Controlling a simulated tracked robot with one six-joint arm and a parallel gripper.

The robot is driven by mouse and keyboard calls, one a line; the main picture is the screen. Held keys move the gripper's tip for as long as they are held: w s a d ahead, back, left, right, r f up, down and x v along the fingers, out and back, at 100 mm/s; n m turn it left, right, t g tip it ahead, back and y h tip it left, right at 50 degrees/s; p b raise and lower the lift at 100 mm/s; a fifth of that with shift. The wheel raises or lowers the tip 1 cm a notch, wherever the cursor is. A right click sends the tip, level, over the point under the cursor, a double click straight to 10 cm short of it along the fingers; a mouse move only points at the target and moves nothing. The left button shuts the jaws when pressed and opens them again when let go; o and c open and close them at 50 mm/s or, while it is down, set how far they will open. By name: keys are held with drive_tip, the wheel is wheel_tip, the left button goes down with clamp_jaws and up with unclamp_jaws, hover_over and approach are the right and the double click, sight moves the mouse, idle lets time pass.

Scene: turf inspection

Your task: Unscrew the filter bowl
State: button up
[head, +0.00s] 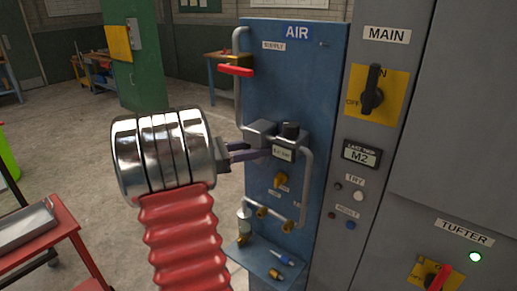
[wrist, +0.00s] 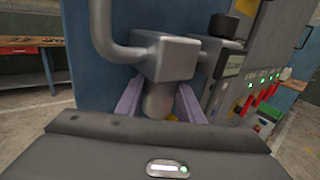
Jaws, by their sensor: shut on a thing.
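The filter's grey block-shaped head (head: 261,132) is set in the pipe on the blue AIR panel, and it also shows in the wrist view (wrist: 165,58). The filter bowl (wrist: 158,101), a grey rounded cylinder, hangs upright under it in the wrist view. My gripper (head: 262,153) reaches in from the left, just below the head. Its purple fingers, which also show in the wrist view (wrist: 159,105), are one on each side of the bowl and shut on it. In the head view the fingers and my arm hide most of the bowl.
A black-knobbed regulator (head: 290,131) sits close right of the filter. A red-handled valve (head: 236,70) is above on the pipe. Brass fittings (head: 282,180) are below. A shelf (head: 262,262) holds small parts. A grey cabinet with switches stands right, a red cart (head: 62,225) left.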

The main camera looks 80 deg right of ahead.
drive_tip(key=shift+m+g+y, duration=1.1)
drive_tip(key=shift+m+y, duration=0.6)
drive_tip(key=shift+y, duration=0.8)
drive_tip(key=o, duration=1.2)
drive_tip(key=shift+d, duration=0.1)
drive_tip(key=shift+c, duration=1.1)
drive_tip(key=shift+o, duration=0.3)
drive_tip(key=shift+f, duration=1.7)
